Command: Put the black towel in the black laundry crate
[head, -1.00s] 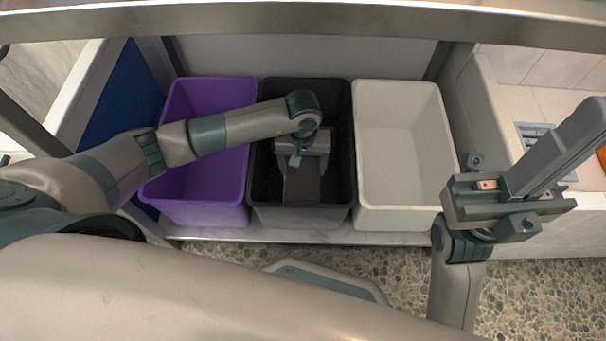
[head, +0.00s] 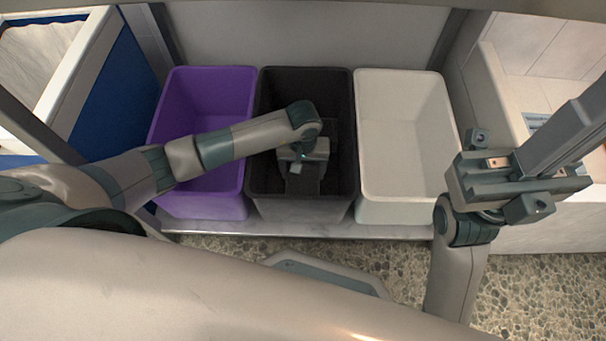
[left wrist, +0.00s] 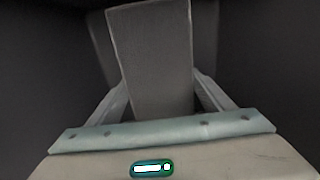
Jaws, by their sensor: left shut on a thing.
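The black towel (left wrist: 150,60) is a folded, dark grey strip, gripped between the two fingers of my left gripper in the left wrist view. My left gripper (head: 304,172) is shut on it and points down inside the black laundry crate (head: 300,210), the middle one of three. The towel shows only dimly in the head view, against the crate's dark inside. Whether it touches the crate floor cannot be told. My right gripper (head: 565,140) is at the right, away from the crates, with its fingers pointing up and right; its opening is unclear.
A purple crate (head: 200,205) stands close on the left of the black crate, and a white crate (head: 395,208) on its right. My left forearm passes over the purple crate. A pale tiled ledge (head: 540,85) is at the right. Pebbled floor (head: 220,248) shows in front.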

